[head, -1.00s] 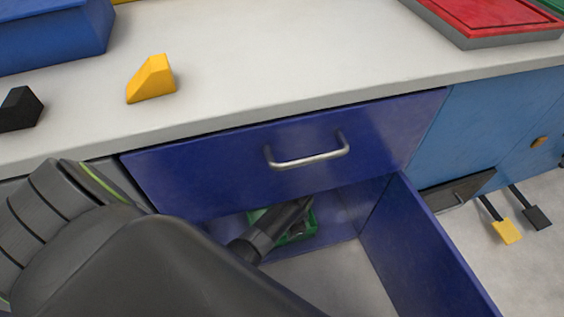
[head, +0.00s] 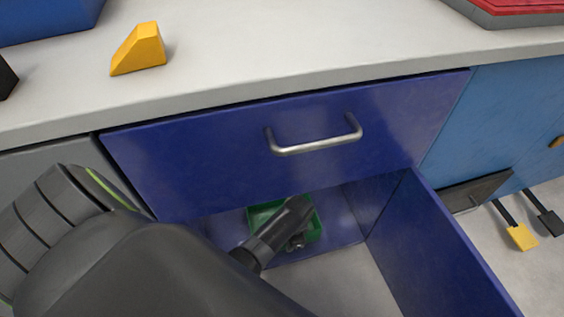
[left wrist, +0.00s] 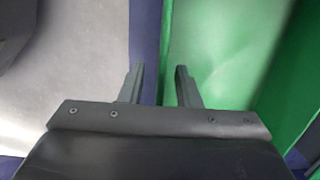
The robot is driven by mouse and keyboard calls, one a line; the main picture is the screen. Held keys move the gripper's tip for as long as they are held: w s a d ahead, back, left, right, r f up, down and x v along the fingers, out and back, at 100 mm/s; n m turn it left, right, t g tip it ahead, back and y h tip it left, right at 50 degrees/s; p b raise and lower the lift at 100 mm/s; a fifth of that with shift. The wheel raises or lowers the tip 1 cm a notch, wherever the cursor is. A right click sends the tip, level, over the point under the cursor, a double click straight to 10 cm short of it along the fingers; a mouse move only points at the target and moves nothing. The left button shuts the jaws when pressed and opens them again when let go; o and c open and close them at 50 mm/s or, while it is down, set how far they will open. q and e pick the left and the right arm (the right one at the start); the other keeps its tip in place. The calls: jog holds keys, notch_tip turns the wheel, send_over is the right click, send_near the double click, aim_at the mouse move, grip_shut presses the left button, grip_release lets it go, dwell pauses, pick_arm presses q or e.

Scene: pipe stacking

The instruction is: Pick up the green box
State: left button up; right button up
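The green box (head: 262,213) is an open-topped tray at the back of the open blue drawer. My left arm reaches down over it and hides part of it. My left gripper (head: 297,243) is over the box's front right part in the head view. In the left wrist view, the gripper (left wrist: 158,75) is open, with its two fingers apart. The box (left wrist: 220,50) fills the right side there, and its near wall edge runs up between the fingers. I cannot tell whether the fingers touch the wall. My right gripper is not in view.
The blue drawer's right side wall (head: 440,245) stands beside the arm. A blue drawer front with a metal handle (head: 315,145) is just above. A yellow block (head: 140,50) sits on the white worktop (head: 250,50). The drawer floor in front of the box is clear.

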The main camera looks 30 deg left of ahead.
pick_arm(q)
grip_shut()
jog(key=shift+r, duration=0.1)
dwell(0.4)
